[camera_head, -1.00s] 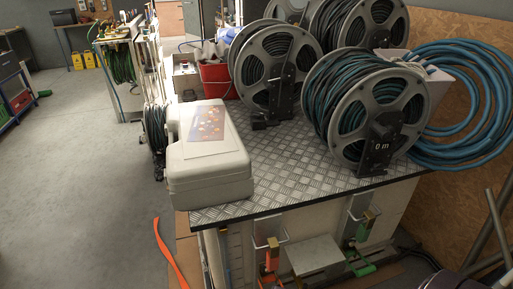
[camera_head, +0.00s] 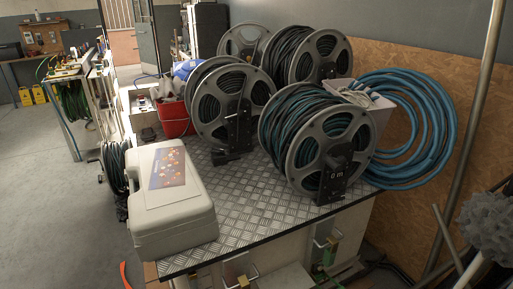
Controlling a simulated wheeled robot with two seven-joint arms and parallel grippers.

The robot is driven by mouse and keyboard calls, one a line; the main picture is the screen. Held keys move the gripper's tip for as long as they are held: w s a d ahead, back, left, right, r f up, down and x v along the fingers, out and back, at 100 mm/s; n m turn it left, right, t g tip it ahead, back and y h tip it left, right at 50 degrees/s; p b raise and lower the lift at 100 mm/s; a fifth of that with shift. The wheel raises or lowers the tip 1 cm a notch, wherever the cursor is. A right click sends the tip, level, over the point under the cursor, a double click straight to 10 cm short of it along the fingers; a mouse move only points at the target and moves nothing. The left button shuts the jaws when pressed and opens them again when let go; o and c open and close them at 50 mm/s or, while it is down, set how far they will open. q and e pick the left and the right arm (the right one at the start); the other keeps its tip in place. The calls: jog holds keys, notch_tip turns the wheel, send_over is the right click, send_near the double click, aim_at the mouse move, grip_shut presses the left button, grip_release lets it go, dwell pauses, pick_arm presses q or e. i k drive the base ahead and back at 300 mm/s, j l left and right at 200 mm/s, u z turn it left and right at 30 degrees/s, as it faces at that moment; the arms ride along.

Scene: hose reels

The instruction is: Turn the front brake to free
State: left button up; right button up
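The front hose reel (camera_head: 318,143) stands on a metal checker-plate table top, wound with dark and blue-green hose. A black unit (camera_head: 334,183) reading "0 m" is on its near side, low down. I cannot make out which part is the front brake or how it is set. A second reel (camera_head: 232,105) stands behind and to the left, with a black upright bracket (camera_head: 238,125) on its face. Neither of my grippers is in view.
A pale case (camera_head: 172,200) with a picture sheet on it stands at the table's left end. Blue hose coils (camera_head: 415,130) hang on the board wall at right. Bare checker plate (camera_head: 245,205) lies between case and front reel. A grey pole (camera_head: 470,130) rises at right.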

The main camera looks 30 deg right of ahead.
aim_at(217, 151)
jog(key=i+j+z, duration=0.3)
jog(key=j+z, duration=0.3)
jog(key=i+j+z, duration=0.3)
jog(key=j, duration=0.2)
jog(key=j+z, duration=0.3)
jog(key=k+j, duration=0.05)
jog(key=j, duration=0.05)
